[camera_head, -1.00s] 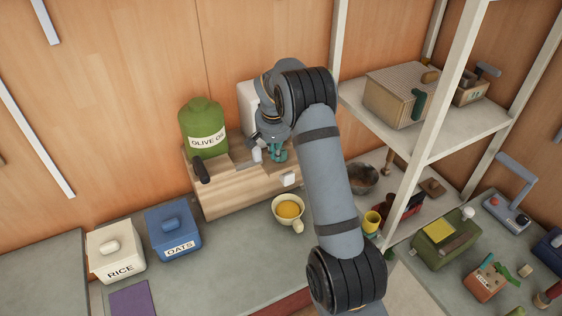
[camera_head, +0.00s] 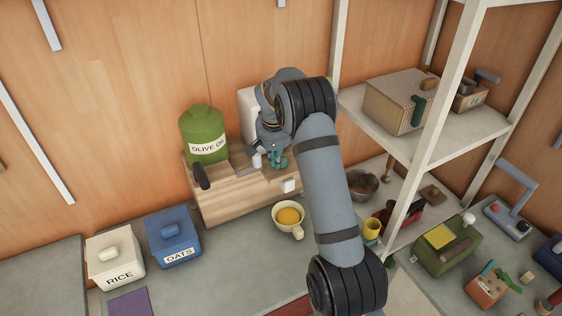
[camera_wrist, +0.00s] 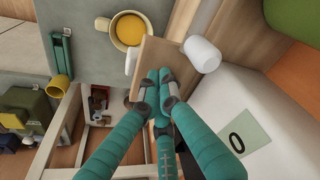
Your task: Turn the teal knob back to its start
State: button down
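My gripper (camera_head: 279,163) is low over the right part of the wooden box (camera_head: 225,204), in front of a white container (camera_head: 248,112). In the wrist view its teal fingers (camera_wrist: 158,78) come together at their tips against or just above the wooden box (camera_wrist: 152,55). I cannot make out a separate teal knob there; the fingers have the same colour and may hide it. No object shows clearly between the tips. A white stub (camera_head: 288,185) sticks out of the box's front, beside the fingers in the wrist view (camera_wrist: 202,53).
A green olive oil jar (camera_head: 205,130) stands on the box's left. A cup with yellow contents (camera_head: 299,232) stands in front. Rice (camera_head: 115,268) and oats (camera_head: 183,251) bins are at left. A white shelf post (camera_head: 437,130) rises at right. A label reading 0 (camera_wrist: 246,132) is close by.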

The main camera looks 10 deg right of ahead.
jog(key=shift+s+d+f+b, duration=0.25)
jog(key=shift+d+f+b, duration=0.15)
jog(key=shift+d+b, duration=0.15)
jog(key=shift+s+d+b, duration=0.25)
jog(key=shift+d+b, duration=0.35)
jog(key=shift+d, duration=0.1)
jog(key=shift+w+d, duration=0.35)
jog(key=shift+d, duration=0.05)
jog(key=shift+s+a+r, duration=0.1)
jog(key=shift+r, duration=0.1)
jog(key=shift+s+b, duration=0.25)
jog(key=shift+b, duration=0.45)
notch_tip(320, 180, up, 6)
jog(key=p, duration=0.4)
jog(key=shift+p, duration=0.35)
